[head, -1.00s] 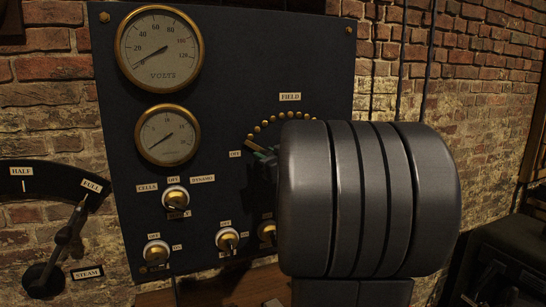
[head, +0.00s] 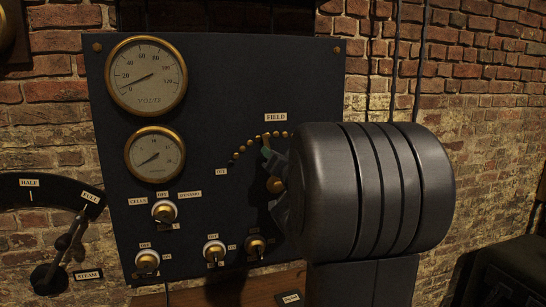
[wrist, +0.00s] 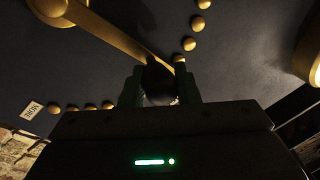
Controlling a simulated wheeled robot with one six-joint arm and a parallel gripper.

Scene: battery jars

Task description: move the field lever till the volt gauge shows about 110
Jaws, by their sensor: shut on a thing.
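The volt gauge (head: 146,76) is the upper brass-rimmed dial on the dark panel in the head view. Its needle points low left, close to the 0 mark. The field lever, a brass arm (wrist: 115,30) in the wrist view, runs from its round pivot at the upper left to its dark handle. My gripper (wrist: 160,88) is shut on the field lever's handle. My arm hides the right part of the arc.
A second, smaller gauge (head: 155,154) sits below the volt gauge. The CELLS/DYNAMO switch (head: 164,211) and several knobs are lower on the panel. A steam lever (head: 66,242) stands at the left. A brick wall is behind.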

